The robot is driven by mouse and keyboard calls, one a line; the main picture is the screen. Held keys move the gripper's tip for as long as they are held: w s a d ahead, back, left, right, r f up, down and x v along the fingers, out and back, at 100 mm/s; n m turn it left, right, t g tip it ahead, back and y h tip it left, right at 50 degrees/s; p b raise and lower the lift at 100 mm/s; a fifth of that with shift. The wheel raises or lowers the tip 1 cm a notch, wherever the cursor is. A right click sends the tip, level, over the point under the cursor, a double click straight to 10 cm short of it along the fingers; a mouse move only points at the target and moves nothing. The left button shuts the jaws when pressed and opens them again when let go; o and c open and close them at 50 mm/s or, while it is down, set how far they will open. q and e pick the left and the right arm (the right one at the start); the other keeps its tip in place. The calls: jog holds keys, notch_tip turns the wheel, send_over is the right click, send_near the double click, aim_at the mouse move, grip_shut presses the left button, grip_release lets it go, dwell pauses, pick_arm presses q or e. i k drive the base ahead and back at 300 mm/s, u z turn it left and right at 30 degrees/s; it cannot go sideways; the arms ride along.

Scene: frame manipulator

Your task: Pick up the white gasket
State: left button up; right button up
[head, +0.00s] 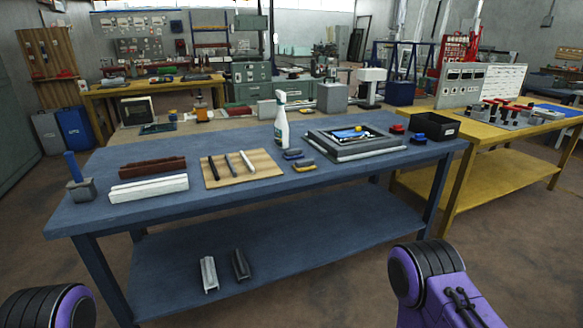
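On the blue workbench (330,180), a wooden board (262,172) bears thin strips side by side. A black strip (213,168) lies at its left, a pale grey strip (230,166) in the middle and a whitish strip (246,161) at its right. The whitish strip looks most like the white gasket, but I cannot tell for sure. A thicker white profile (148,189) lies left of the board, in front of a brown-red profile (152,167). Only purple and black links of my arms show at the bottom. Neither gripper is in view.
A spray bottle (281,122) stands behind the board. Right of it are small blue and yellow-grey blocks, a grey frame (318,136) and a black bin (434,127). A blue-handled tool (76,178) stands at the left end. Two profiles lie on the lower shelf.

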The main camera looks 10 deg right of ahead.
aim_at(248, 163)
jog(key=z, duration=3.75)
jog(key=i, duration=0.1)
jog(key=u, duration=2.65)
jog(key=i, duration=1.1)
jog(key=u, duration=1.15)
jog(key=i, duration=0.7)
jog(key=u, duration=0.8)
